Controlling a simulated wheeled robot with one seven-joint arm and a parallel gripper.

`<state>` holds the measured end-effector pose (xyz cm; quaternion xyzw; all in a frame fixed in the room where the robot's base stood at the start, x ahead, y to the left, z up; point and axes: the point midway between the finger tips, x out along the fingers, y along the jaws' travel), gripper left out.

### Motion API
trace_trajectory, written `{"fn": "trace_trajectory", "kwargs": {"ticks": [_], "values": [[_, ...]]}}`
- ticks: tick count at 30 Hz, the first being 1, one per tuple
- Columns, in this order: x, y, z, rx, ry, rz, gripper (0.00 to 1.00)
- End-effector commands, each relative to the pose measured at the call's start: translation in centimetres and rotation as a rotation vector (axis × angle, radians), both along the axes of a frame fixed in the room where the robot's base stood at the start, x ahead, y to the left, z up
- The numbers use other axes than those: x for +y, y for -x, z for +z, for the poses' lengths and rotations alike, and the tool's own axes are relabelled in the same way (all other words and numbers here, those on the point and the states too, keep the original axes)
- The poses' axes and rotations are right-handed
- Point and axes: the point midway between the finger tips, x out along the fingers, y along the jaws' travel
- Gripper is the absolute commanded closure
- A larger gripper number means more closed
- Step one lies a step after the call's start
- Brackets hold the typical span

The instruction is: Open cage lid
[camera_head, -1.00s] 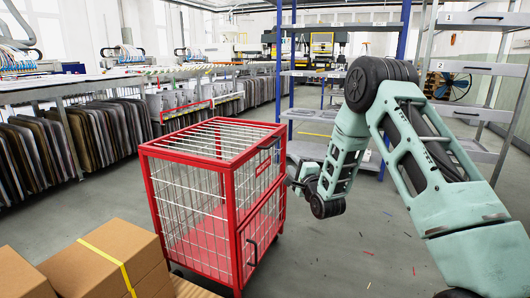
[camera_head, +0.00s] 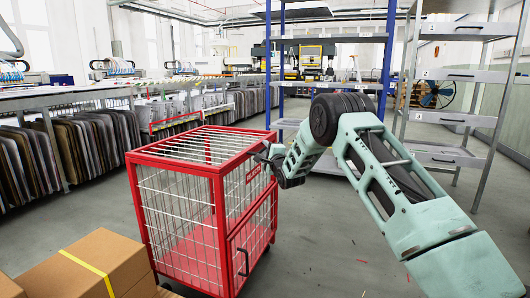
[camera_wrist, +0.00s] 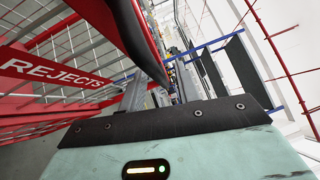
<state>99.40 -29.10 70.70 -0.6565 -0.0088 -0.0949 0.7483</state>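The red wire cage (camera_head: 219,215) stands upright on the floor, left of my arm. Its barred lid (camera_head: 185,164) lies flat and closed on top. My gripper (camera_head: 264,152) is at the lid's upper right edge, where it hides the black lid handle in the head view. In the wrist view my gripper (camera_wrist: 160,92) has its two fingers apart. A dark curved bar, seemingly the lid handle (camera_wrist: 152,55), runs down beside the red frame to the gap between them. I cannot tell whether it is touched. The REJECTS sign (camera_wrist: 55,72) is on the left.
Cardboard boxes (camera_head: 85,265) stand at the front left of the cage. A blue-posted shelf (camera_head: 330,86) is behind my arm, and a grey rack (camera_head: 460,78) is at the right.

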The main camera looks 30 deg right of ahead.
Motion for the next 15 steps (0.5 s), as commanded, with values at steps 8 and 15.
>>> {"fn": "trace_trajectory", "kwargs": {"ticks": [8, 15], "values": [[-0.16, -1.06, 0.17, 0.0, 0.0, -0.001, 0.67], [-0.15, -1.03, 0.18, 0.0, 0.0, -0.001, 0.81]]}}
